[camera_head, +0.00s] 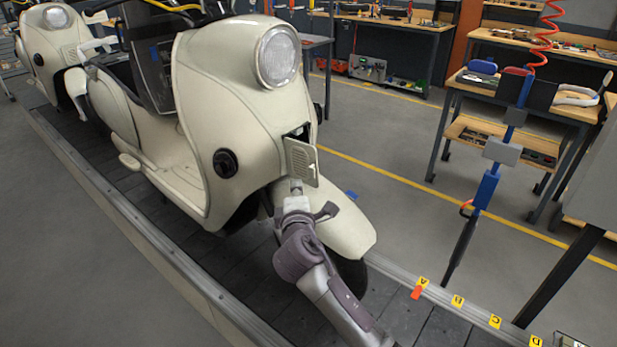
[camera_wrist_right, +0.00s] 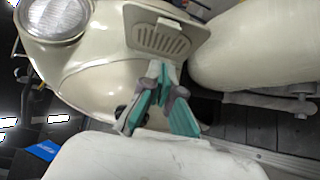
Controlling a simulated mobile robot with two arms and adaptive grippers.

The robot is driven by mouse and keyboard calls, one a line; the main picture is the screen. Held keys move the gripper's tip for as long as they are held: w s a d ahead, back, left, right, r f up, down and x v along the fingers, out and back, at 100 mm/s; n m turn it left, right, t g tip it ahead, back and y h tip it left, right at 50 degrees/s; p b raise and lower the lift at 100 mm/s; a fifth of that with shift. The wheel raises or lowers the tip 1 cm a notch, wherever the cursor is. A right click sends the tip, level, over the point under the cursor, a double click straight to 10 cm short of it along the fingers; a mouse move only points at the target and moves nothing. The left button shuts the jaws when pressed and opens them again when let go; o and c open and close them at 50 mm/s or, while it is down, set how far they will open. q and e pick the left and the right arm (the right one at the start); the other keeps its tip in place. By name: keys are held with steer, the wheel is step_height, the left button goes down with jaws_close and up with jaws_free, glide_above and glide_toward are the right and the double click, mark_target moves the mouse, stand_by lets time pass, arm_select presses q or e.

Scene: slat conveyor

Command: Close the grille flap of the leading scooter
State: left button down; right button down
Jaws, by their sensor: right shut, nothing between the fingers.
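The leading cream scooter (camera_head: 240,90) stands on the slat conveyor, its round headlight at the top front. Its grille flap (camera_head: 302,160), a small slotted cream panel, stands out from the front body, with a dark gap above and behind it. In the right wrist view the flap (camera_wrist_right: 168,34) shows its slots just beyond my fingertips. My right gripper (camera_head: 295,187) is shut and empty right below the flap's lower edge; its fingers (camera_wrist_right: 166,72) also show in the right wrist view. I cannot tell whether they touch the flap. My left gripper is not in view.
The front fender (camera_head: 335,222) lies close beside my right gripper. A second cream scooter (camera_head: 50,45) stands behind on the conveyor. Workbenches (camera_head: 530,95) and a hanging blue tool (camera_head: 487,185) are at the right. The floor between is clear.

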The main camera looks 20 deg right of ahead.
mark_target(309, 180)
steer(key=shift+w+d+p, duration=0.2)
steer(key=shift+w+d, duration=0.15)
steer(key=shift+d, duration=0.25)
steer(key=shift+w+d+p, duration=0.2)
steer(key=shift+w+d, duration=0.1)
steer(key=shift+d, duration=0.35)
steer(key=shift+w+d+p, duration=0.2)
steer(key=shift+w+d, duration=0.15)
steer(key=shift+d, duration=0.25)
